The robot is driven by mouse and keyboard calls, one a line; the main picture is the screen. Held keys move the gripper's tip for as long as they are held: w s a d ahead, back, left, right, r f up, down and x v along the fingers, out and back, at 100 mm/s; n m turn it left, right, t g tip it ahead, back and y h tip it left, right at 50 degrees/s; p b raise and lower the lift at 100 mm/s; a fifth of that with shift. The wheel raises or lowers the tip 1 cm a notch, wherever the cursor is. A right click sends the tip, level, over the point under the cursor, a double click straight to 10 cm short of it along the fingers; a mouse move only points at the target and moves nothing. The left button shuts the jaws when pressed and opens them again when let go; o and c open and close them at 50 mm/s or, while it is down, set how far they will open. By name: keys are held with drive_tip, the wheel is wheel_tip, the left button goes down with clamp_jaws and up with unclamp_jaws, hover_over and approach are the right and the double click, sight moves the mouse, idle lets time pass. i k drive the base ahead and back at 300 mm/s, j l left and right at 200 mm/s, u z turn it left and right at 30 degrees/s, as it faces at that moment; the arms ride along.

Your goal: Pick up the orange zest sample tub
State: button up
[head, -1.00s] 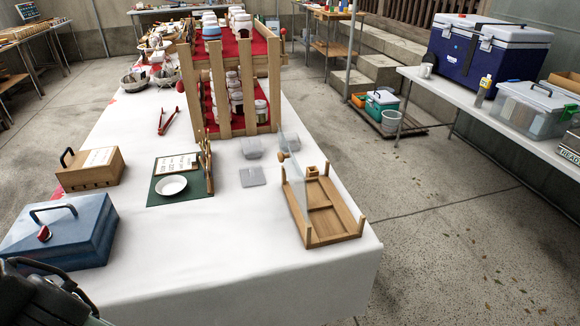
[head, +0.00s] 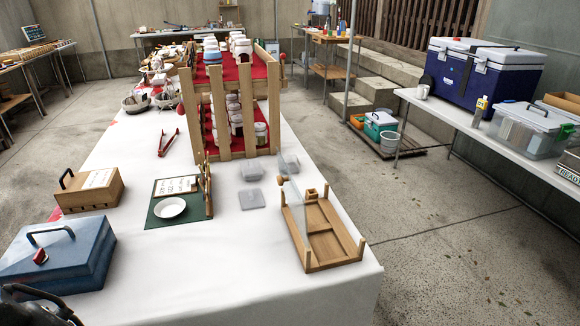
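Two small clear lidded tubs stand on the white-clothed table, a left one (head: 251,172) and a right one (head: 288,163), in front of the slatted wooden stand. A flat translucent square piece (head: 251,198) lies just nearer. No label is readable, so I cannot tell whether either tub is the orange zest one. A dark part of my arm shows at the bottom left corner. My gripper's fingertips are not in view.
A wooden tray frame with a clear panel (head: 335,249) stands right of the tubs. A white bowl (head: 171,207), wooden box (head: 88,190) and blue case (head: 58,257) are left. The slatted stand (head: 222,125) holds jars. The front cloth (head: 210,285) is clear.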

sight(292, 162)
drive_tip(key=i+l, duration=0.15)
drive_tip(key=l, duration=0.25)
drive_tip(key=i+l+u, duration=0.1)
drive_tip(key=l, duration=0.35)
drive_tip(key=i+l+u, duration=0.1)
drive_tip(key=l, duration=0.3)
drive_tip(key=i+l, duration=0.1)
drive_tip(key=l, duration=0.35)
drive_tip(key=i+l+u, duration=0.1)
drive_tip(key=l, duration=0.35)
drive_tip(key=i+l+u, duration=0.1)
drive_tip(key=l, duration=0.25)
drive_tip(key=i+l, duration=0.3)
drive_tip(key=i+l+u, duration=0.15)
drive_tip(key=l, duration=0.35)
drive_tip(key=i+l+u, duration=0.1)
drive_tip(key=i+l, duration=0.5)
drive_tip(key=i, duration=0.05)
